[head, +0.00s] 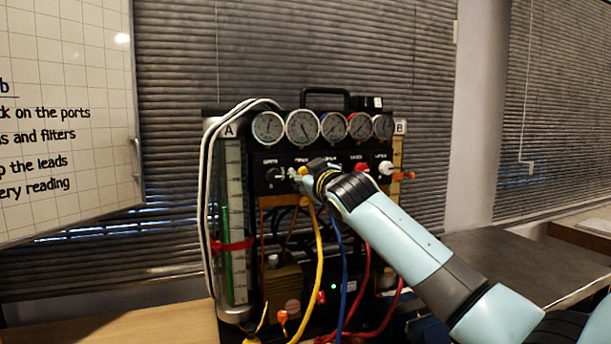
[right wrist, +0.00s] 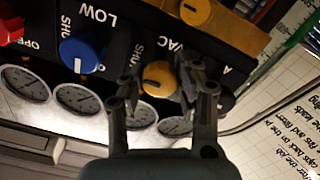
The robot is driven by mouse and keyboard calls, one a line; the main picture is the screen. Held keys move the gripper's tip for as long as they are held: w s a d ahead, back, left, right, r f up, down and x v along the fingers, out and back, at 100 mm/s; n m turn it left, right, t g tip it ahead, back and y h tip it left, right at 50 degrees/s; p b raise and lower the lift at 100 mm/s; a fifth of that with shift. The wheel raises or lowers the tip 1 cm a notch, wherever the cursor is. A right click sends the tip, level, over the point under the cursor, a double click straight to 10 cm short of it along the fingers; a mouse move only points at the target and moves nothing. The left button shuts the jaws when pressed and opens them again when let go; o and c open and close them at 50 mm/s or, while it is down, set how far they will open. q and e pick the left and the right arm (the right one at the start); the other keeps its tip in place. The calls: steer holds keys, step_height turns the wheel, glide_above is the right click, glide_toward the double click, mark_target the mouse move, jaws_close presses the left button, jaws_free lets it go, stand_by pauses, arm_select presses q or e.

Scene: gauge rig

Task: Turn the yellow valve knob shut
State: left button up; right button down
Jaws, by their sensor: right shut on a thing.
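The yellow valve knob (right wrist: 157,77) sits on the black panel in the right wrist view, beside lettering that ends in "VAC". My right gripper (right wrist: 160,84) has one finger on each side of it and is shut on it. In the head view my right gripper (head: 296,174) reaches in from the right to the knob row below the gauges. There the gripper hides most of the yellow knob. My left gripper is in neither view.
The gauge rig (head: 282,159) stands on a bench against blinds. A blue knob (right wrist: 80,52) and a red knob (right wrist: 11,30) are neighbours on the panel. Round gauges (head: 303,127) line its top. Yellow (head: 319,250), blue (head: 341,262) and red hoses hang below. A whiteboard (head: 70,120) is left.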

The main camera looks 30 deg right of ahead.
steer(key=shift+f, duration=0.15)
steer(key=c, duration=1)
jaws_free()
steer(key=shift+o, duration=0.3)
steer(key=v, duration=1.2)
